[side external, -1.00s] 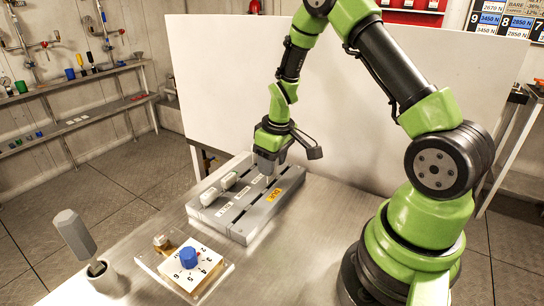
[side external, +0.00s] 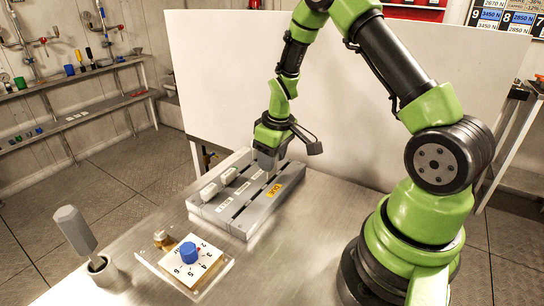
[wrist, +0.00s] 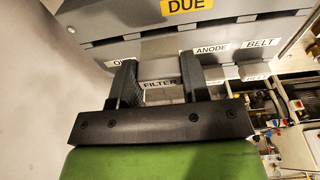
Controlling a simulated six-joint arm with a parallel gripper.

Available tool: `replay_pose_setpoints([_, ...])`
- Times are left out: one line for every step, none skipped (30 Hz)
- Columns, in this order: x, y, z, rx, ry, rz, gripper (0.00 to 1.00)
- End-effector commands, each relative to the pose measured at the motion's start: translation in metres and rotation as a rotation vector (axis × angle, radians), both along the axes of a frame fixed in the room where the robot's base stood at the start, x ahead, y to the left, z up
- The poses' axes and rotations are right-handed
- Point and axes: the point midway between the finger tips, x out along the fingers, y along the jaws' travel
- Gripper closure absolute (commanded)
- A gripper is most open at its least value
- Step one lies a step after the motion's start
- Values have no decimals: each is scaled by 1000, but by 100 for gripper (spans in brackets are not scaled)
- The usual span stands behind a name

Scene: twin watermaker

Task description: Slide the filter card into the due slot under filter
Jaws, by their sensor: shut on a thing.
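The grey slotted rack (side external: 237,217) lies on the metal bench, with a yellow DUE label (side external: 273,190) on its near side. That DUE label shows at the top of the wrist view (wrist: 186,6). My gripper (side external: 267,170) is down at the rack's far right end. In the wrist view its two dark fingers (wrist: 156,75) stand either side of a pale piece with a FILTER label (wrist: 160,84), which I take to be the filter card. The gripper is shut on it. The fingers hide its ends, and I cannot tell how deep it sits.
A numbered dial with a blue knob (side external: 189,253) and a cup (side external: 103,272) holding a grey-handled tool stand at front left. A white panel (side external: 225,70) stands behind.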

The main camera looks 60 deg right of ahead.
Motion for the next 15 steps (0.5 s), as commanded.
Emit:
replay_pose_setpoints([0,0,0,0,0,0,77])
replay_pose_setpoints([0,0,0,0,0,0,77])
replay_pose_setpoints([0,0,0,0,0,0,77])
replay_pose_setpoints([0,0,0,0,0,0,77])
replay_pose_setpoints([0,0,0,0,0,0,77])
replay_pose_setpoints([0,0,0,0,0,0,77])
replay_pose_setpoints([0,0,0,0,0,0,77])
replay_pose_setpoints([0,0,0,0,0,0,77])
replay_pose_setpoints([0,0,-1,0,0,0,77])
replay_pose_setpoints([0,0,-1,0,1,0,77])
replay_pose_setpoints([0,0,-2,1,1,0,77])
replay_pose_setpoints([0,0,-3,1,1,1,77])
replay_pose_setpoints([0,0,-4,1,1,1,77])
replay_pose_setpoints([0,0,-5,1,1,1,77])
replay_pose_setpoints([0,0,-6,1,1,1,77])
